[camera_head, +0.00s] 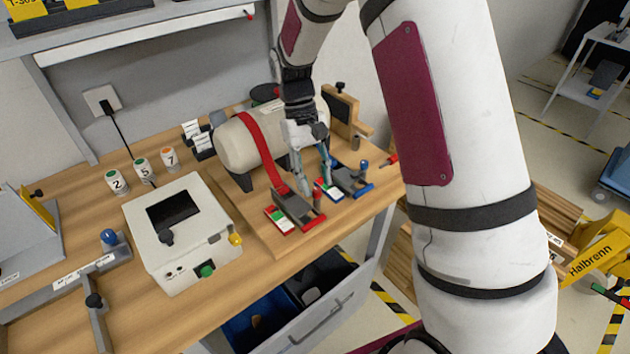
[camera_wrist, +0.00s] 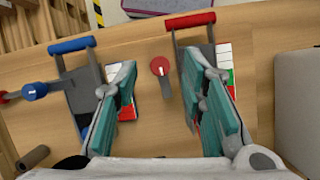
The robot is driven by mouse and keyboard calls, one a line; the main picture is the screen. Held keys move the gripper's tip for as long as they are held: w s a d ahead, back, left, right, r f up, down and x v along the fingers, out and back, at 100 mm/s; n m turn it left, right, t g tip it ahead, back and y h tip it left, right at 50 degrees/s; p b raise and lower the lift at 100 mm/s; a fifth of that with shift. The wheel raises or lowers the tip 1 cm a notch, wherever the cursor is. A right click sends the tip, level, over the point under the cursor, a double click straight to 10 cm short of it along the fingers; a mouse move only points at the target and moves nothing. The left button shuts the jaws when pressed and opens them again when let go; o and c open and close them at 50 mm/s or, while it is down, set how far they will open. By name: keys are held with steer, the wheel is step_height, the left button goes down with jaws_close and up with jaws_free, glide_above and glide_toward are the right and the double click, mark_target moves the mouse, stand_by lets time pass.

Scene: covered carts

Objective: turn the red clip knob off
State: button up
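The red clip (camera_head: 293,206) is a grey latch with a red front handle, at the end of a red strap (camera_head: 258,148) over a beige cylinder. It also shows in the wrist view (camera_wrist: 196,38). Its red round knob (camera_head: 319,190) stands beside it on the right. In the wrist view the knob (camera_wrist: 160,66) has a white mark and appears between my fingertips. My gripper (camera_head: 312,178) is open and empty, pointing down close to the knob. It also shows in the wrist view (camera_wrist: 160,60). I cannot tell whether the fingers reach the knob's height.
A blue clip (camera_head: 346,178) with a blue knob (camera_head: 363,164) lies to the right. Colour-striped cards (camera_head: 279,220) lie beside the clips. A white box (camera_head: 180,232) stands to the left on the wooden table. The beige cylinder (camera_head: 231,148) is close behind the red clip.

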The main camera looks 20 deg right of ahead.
steer(key=v, duration=1.1)
steer(key=shift+s, duration=0.1)
steer(key=s+r+t, duration=0.5)
steer(key=s+r, duration=0.6)
steer(key=s, duration=0.1)
steer(key=s+d+m+t, duration=0.1)
steer(key=s+t, duration=0.3)
steer(key=s, duration=0.9)
steer(key=shift+s+f+t+y, duration=0.2)
steer(key=shift+s+t+y, duration=0.1)
steer(key=shift+s, duration=0.05)
